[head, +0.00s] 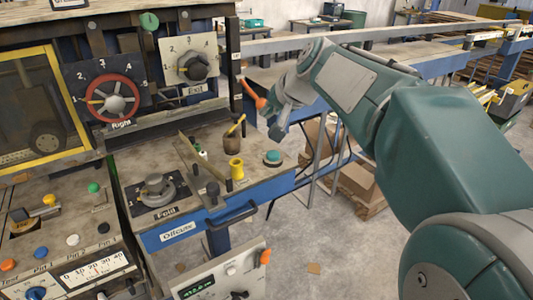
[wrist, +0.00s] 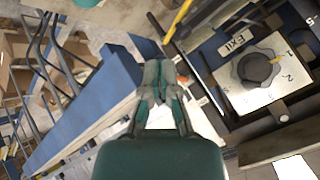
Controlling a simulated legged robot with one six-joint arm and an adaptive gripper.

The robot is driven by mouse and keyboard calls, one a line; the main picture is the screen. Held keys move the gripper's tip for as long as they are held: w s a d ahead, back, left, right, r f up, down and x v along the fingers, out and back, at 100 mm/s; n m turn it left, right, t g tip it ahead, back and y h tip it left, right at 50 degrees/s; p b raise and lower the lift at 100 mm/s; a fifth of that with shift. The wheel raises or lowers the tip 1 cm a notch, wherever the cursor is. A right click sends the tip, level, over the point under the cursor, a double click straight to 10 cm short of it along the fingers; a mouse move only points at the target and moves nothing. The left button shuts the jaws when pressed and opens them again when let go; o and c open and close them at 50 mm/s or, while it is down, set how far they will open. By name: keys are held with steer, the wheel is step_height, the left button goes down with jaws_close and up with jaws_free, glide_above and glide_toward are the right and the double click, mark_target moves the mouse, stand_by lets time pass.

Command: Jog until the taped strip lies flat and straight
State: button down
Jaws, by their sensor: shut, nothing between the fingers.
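My gripper (head: 281,122) is shut and empty in the head view, in the air beyond the right end of the work table. In the wrist view its closed fingers (wrist: 158,75) point towards a blue rail, left of the Exit dial (wrist: 255,70). That Exit dial also shows in the head view (head: 190,66), left of the gripper. A green push button (head: 272,157) sits on the table corner, below and apart from the gripper. I cannot make out a taped strip for certain in either view, nor read a jog label on any control.
An orange-tipped handle (head: 255,96) is close to the gripper. A button panel (head: 60,240) fills the lower left. Floor at bottom centre is mostly clear.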

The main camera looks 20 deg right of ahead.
mark_target(275, 154)
steer(key=d+f, duration=0.3)
steer(key=shift+f, duration=0.15)
steer(key=a+f, duration=0.1)
steer(key=f, duration=0.2)
steer(key=a+f, duration=0.1)
steer(key=shift+a+f, duration=0.3)
steer(key=shift+d+f, duration=0.15)
steer(key=shift+d, duration=0.1)
steer(key=shift+d+f, duration=0.1)
steer(key=shift+d, duration=0.65)
steer(key=shift+a, duration=0.7)
steer(key=shift+d, duration=0.45)
steer(key=shift+a, duration=0.3)
steer(key=shift+d+f, duration=0.3)
steer(key=shift+f, duration=0.05)
